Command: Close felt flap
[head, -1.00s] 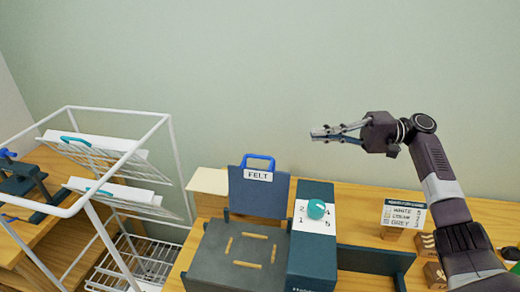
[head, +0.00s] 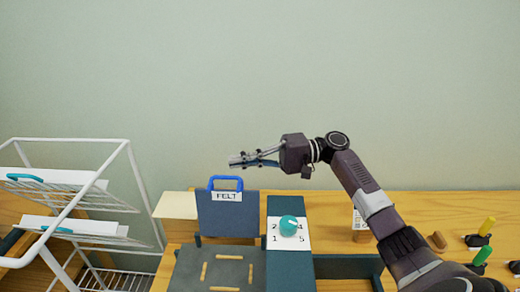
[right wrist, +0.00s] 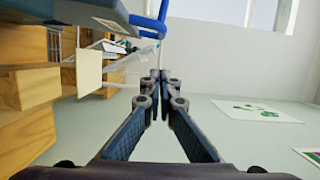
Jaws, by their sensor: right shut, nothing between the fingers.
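The felt flap (head: 227,215) is a dark blue panel standing upright, open, at the back of a dark grey box (head: 215,270). It has a blue handle (head: 226,183) on its top edge and a white FELT label (head: 227,197). My right gripper (head: 234,161) is shut and empty, just above and slightly behind or level with the handle, apart from it; the depth is hard to tell. In the right wrist view, the shut fingertips (right wrist: 160,75) show with the blue handle (right wrist: 150,25) at the upper left. My left gripper is not in view.
A teal knob (head: 288,225) sits on a numbered white plate beside the flap. A white wire rack (head: 130,165) stands at the left. The wall behind is bare.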

